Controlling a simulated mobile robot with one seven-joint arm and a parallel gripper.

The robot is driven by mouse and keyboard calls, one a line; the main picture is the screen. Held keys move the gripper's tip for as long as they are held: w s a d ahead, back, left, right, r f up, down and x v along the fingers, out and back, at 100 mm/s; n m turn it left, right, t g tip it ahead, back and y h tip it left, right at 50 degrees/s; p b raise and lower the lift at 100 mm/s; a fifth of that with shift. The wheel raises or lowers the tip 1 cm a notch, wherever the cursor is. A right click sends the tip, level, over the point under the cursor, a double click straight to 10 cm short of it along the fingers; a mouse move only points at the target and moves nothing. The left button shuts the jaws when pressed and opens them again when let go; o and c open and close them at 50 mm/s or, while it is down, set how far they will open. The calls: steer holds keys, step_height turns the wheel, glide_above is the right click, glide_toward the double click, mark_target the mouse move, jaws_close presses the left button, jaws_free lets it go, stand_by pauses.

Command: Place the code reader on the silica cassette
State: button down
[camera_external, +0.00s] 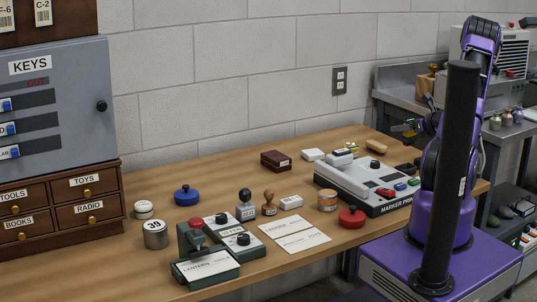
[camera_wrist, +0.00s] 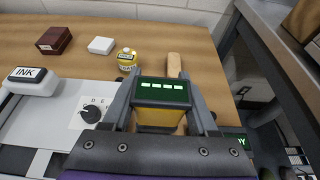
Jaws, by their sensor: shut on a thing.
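The code reader appears to be the yellow device with a green-lit dark screen (camera_wrist: 161,92); my gripper (camera_wrist: 161,100) is shut on it, with a finger on each side. In the external view my gripper (camera_external: 410,128) is raised above the bench's right end, and the device there is small and hard to make out. No label reads as silica cassette. A flat white block (camera_wrist: 101,45), possibly the cassette, lies toward the back wall, also in the external view (camera_external: 313,155). It is apart from the held device, with nothing on top.
A dark red box (camera_wrist: 54,40) lies left of the white block. The large marker printer (camera_external: 365,185) takes up the bench's right part. Bare wood lies behind these small things.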

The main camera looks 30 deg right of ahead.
steer(key=w+a+r+n+g+y, duration=0.1)
steer(key=a+n+y, duration=0.1)
steer(key=a, duration=0.7)
steer(key=a+r+n+y, duration=0.2)
steer(key=a, duration=0.6)
steer(key=n+g+y, duration=0.3)
steer(key=n+y, duration=0.2)
steer(key=y, duration=0.1)
glide_above(327, 200)
steer(key=w, duration=0.4)
step_height(327, 200, down, 4)
steer(key=shift+a+f+b, duration=0.15)
steer(key=shift+f+b, duration=0.45)
steer(key=shift+f, duration=1.45)
steer(key=shift+f, duration=0.15)
steer(key=shift+c, duration=0.9)
jaws_free()
